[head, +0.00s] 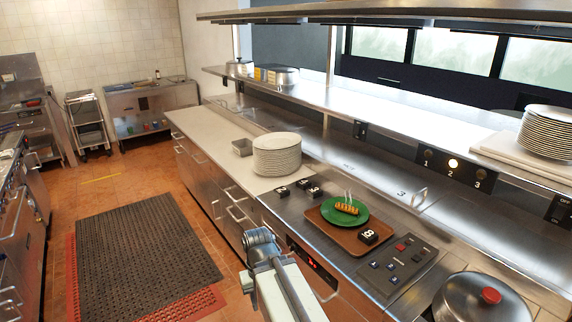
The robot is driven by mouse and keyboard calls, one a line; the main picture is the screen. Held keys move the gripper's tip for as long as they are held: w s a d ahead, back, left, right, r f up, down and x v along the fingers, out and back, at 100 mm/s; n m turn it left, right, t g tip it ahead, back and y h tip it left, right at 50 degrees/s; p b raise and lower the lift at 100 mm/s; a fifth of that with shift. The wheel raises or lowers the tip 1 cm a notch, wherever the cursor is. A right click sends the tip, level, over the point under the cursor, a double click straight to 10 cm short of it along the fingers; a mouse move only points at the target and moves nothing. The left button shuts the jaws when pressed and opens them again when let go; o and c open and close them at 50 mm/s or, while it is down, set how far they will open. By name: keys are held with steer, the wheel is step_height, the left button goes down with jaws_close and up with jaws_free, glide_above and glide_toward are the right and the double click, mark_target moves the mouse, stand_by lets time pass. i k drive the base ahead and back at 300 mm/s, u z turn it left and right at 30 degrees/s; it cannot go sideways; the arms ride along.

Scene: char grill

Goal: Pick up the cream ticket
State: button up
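I cannot make out a cream ticket anywhere in the head view. My arm reaches in from the bottom middle, and its grey end with my gripper (262,246) is beside the counter's front edge, over the floor side. The fingers are too small and turned to tell whether they are open or shut. A brown tray (322,226) on the counter bears a green plate (331,213) with food on it. A black number block (368,237) stands at the tray's right corner. Several more black blocks (304,187) stand to the left of the tray.
A plate stack (277,155) and small metal pan (242,147) stand farther along the counter. A domed lid (480,298) is at bottom right, beside a button panel (397,265). A long shelf (400,112) overhangs the back. The floor mat (145,250) is clear.

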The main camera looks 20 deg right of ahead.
mark_target(271, 74)
steer(key=u, duration=0.25)
steer(key=i, duration=1.3)
steer(key=u, duration=0.5)
steer(key=i, duration=2.1)
steer(key=z, duration=0.7)
steer(key=i, duration=1.45)
steer(key=z, duration=0.55)
steer(key=k, duration=0.7)
steer(key=z, duration=0.2)
steer(key=i, duration=0.7)
steer(key=u, duration=0.2)
steer(key=k, duration=0.75)
steer(key=z, duration=0.3)
steer(key=i, duration=0.25)
steer(key=u, duration=0.15)
